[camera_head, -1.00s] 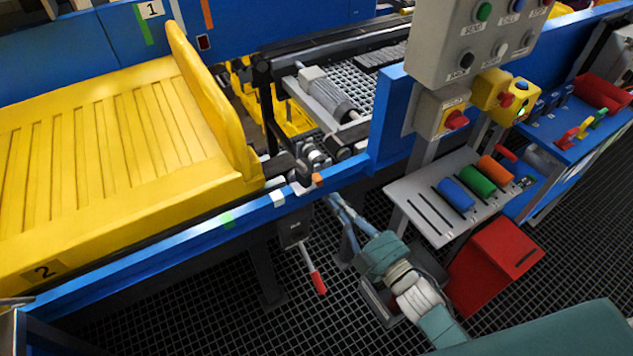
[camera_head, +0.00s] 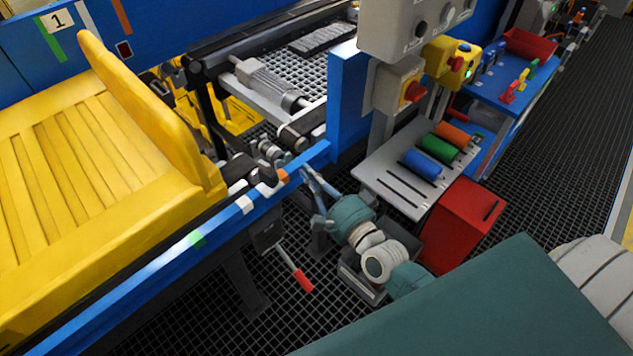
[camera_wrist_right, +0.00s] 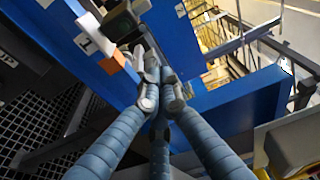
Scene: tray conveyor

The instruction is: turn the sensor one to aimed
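My right gripper (camera_head: 306,172) is at the blue conveyor rail, just right of an orange mark (camera_head: 283,176). In the right wrist view its blue-grey fingers (camera_wrist_right: 158,82) converge with their tips together, and nothing clear shows between them. A small dark box (camera_wrist_right: 122,22), possibly sensor one, lies just beyond the tips, near a white label (camera_wrist_right: 94,36) reading 1 and the orange mark (camera_wrist_right: 112,62). I cannot tell whether the tips touch it. In the head view this small unit is hard to make out, so its aim cannot be read. My left gripper is not in view.
A yellow tray (camera_head: 212,182) lies on the conveyor at left. A red-handled lever (camera_head: 303,280) hangs below the blue rail (camera_head: 160,262). A grey shelf with coloured cylinders (camera_head: 385,192), a red box (camera_head: 462,225) and a control panel (camera_head: 385,30) stand to the right.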

